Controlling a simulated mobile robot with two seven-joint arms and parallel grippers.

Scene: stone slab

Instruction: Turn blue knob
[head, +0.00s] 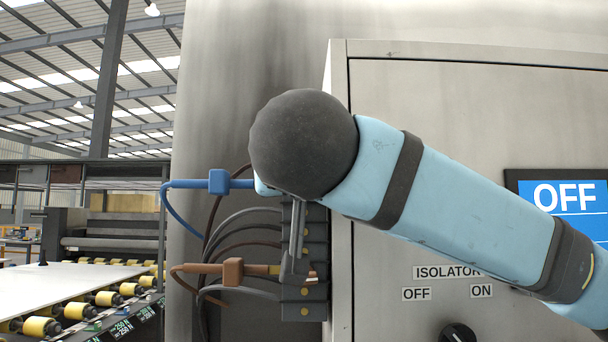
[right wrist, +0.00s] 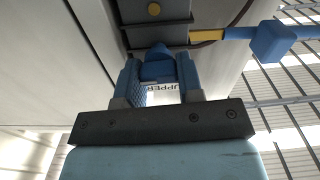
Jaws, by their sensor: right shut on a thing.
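The blue knob (right wrist: 158,66) shows in the right wrist view, at the end of a grey block on the cabinet's side. My right gripper (right wrist: 159,74) has its two blue fingers on either side of the knob and is shut on it. A white label reading "UPPER", upside down in this view, shows between the fingers. In the head view my light blue right arm comes in from the right, and its dark round wrist covers the knob. My left gripper is in neither view.
The grey cabinet (head: 400,240) carries a blue OFF screen (head: 563,197) and a black isolator knob (head: 458,334). A blue cable plug (head: 218,182), a brown cable plug (head: 233,271) and several grey cables lie left of its side blocks (head: 312,300). A roller conveyor stands at far left.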

